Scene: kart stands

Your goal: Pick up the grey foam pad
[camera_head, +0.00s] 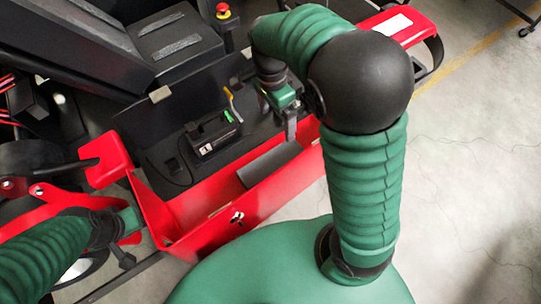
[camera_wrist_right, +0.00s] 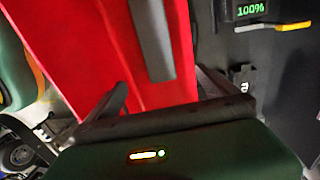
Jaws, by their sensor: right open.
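The grey foam pad (camera_head: 269,163) lies flat on the red tray (camera_head: 225,205) of the kart, against its inner side. In the right wrist view the pad (camera_wrist_right: 152,38) is a grey strip on red, ahead of the fingers. My right gripper (camera_head: 291,128) hangs above and a little to the right of the pad, apart from it. In its wrist view the right gripper (camera_wrist_right: 162,85) is open, with its fingers spread and nothing between them. My left gripper (camera_head: 125,258) is small and partly hidden at the lower left, away from the pad; its jaws are unclear.
A black device with a handle (camera_head: 212,135) stands behind the pad, with yellow and green parts beside it. In the wrist view a display (camera_wrist_right: 252,10) reads 100%. A red emergency button (camera_head: 222,9) stands at the back. Grey floor (camera_head: 470,170) is open on the right.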

